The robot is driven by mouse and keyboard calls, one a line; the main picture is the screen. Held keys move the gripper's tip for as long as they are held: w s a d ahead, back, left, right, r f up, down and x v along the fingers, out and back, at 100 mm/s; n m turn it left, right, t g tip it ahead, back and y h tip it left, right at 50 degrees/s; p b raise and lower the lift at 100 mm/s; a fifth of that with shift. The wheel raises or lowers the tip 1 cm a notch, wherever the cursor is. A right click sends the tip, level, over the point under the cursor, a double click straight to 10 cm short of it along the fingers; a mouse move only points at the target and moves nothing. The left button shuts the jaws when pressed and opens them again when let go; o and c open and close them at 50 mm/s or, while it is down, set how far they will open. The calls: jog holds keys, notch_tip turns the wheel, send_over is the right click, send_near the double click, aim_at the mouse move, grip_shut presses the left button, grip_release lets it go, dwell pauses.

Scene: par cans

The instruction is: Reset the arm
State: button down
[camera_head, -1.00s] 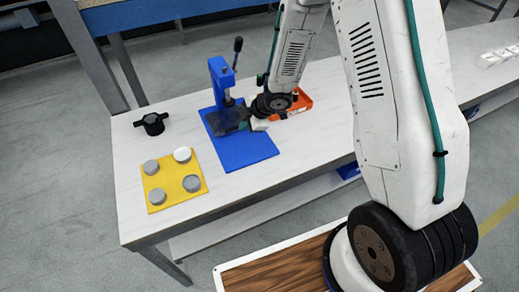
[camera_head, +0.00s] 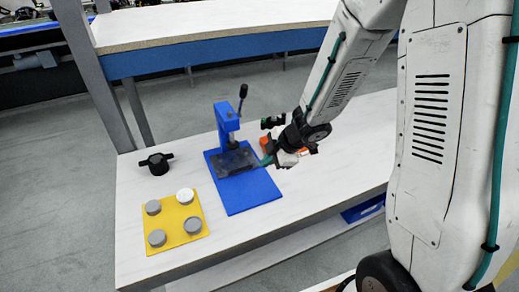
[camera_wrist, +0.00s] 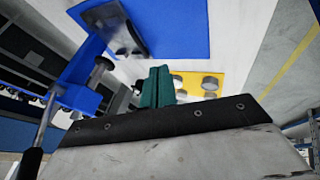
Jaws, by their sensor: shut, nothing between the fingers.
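My gripper (camera_head: 266,160) is just right of the blue press, above its blue base plate (camera_head: 250,198). Its teal fingers also show in the wrist view (camera_wrist: 157,87), shut together with nothing between them. The blue press (camera_head: 226,118) stands upright on the base plate, with a black-knobbed lever and a dark block at its foot. In the wrist view the press (camera_wrist: 82,75) is at the left. I cannot tell the exact gap between the fingers and the press.
A yellow plate (camera_head: 179,221) with several grey round pieces, one white-topped, lies left of the base plate. A black handled part (camera_head: 156,163) sits behind it. The white table (camera_head: 345,150) is clear at right.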

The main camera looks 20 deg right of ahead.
jog(key=d+m+h, duration=0.3)
jog(key=d+h, duration=0.1)
jog(key=d, duration=0.2)
jog(key=s+d+r+m+g+h, duration=0.2)
jog(key=s+d+r+m+h, duration=0.3)
jog(key=s+d+r+m, duration=0.45)
jog(key=s+a+r+m+y, duration=0.2)
jog(key=s+a+r, duration=0.3)
jog(key=s, duration=0.4)
jog(key=s+a+r+m+g+y, duration=0.1)
jog(key=s+a+r+m+y, duration=0.1)
jog(key=s+a+r, duration=0.4)
jog(key=shift+s+r+m, duration=0.75)
jog(key=shift+s+r, duration=0.4)
jog(key=shift+s, duration=0.45)
